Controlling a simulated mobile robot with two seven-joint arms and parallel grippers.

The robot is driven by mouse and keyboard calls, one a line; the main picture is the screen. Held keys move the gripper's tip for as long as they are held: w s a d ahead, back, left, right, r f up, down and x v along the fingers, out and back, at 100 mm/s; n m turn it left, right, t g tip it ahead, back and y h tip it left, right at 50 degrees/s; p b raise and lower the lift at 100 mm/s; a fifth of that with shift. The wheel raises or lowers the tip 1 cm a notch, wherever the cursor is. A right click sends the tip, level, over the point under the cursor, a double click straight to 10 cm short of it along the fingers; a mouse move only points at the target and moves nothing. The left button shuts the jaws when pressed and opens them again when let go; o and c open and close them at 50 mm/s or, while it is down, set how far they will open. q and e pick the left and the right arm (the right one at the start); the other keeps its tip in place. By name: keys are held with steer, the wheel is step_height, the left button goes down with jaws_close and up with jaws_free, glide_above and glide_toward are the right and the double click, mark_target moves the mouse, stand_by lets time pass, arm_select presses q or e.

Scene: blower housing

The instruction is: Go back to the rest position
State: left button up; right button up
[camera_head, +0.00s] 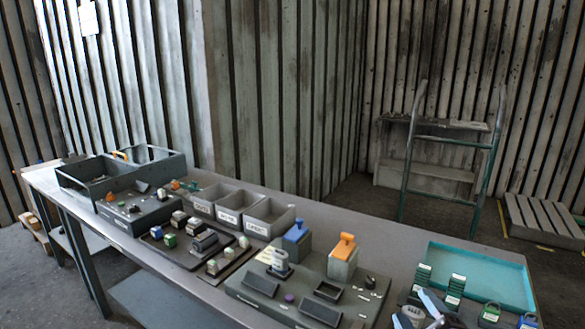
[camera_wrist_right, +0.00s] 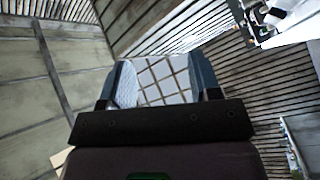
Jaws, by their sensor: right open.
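My right gripper (camera_head: 418,311) shows at the bottom right edge of the head view, beside the front part of the table near the teal tray. In the right wrist view its two blue-grey fingers (camera_wrist_right: 163,85) stand wide apart with nothing between them, only a distant tiled or gridded surface behind. My left gripper is not in view. The long grey table (camera_head: 395,245) carries a dark board (camera_head: 240,285) with a blue-topped block (camera_head: 297,240) and an orange-topped block (camera_head: 343,258). No object is held in the right gripper.
Labelled grey bins (camera_head: 268,216) and small parts line the table's middle. The teal tray (camera_head: 470,272) has green stacked pieces (camera_head: 455,288) at its front. A green-legged ladder (camera_head: 445,150) and a pallet (camera_head: 540,218) stand behind the table. Space above the table looks clear.

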steer(key=s+d+f+m+g+h, duration=0.2)
steer(key=f+m, duration=0.1)
steer(key=s+d+f+m+g+h, duration=0.2)
steer(key=s+f+m, duration=0.1)
steer(key=f, duration=0.1)
steer(key=s+d+f+m+g+h, duration=0.2)
steer(key=s+f+m+g, duration=0.1)
steer(key=f, duration=0.1)
steer(key=shift+d, duration=0.35)
steer(key=s+f+m+g+y, duration=0.15)
steer(key=s+f+g, duration=0.25)
steer(key=s, duration=0.4)
steer(key=s+f+m+g, duration=0.3)
steer(key=s+f+g, duration=0.15)
steer(key=s, duration=0.25)
steer(key=w+f+t, duration=0.7)
steer(key=f+t, duration=0.1)
steer(key=f, duration=0.1)
steer(key=shift+w+f+n, duration=0.15)
steer(key=shift+f+n, duration=0.15)
steer(key=shift+n, duration=0.05)
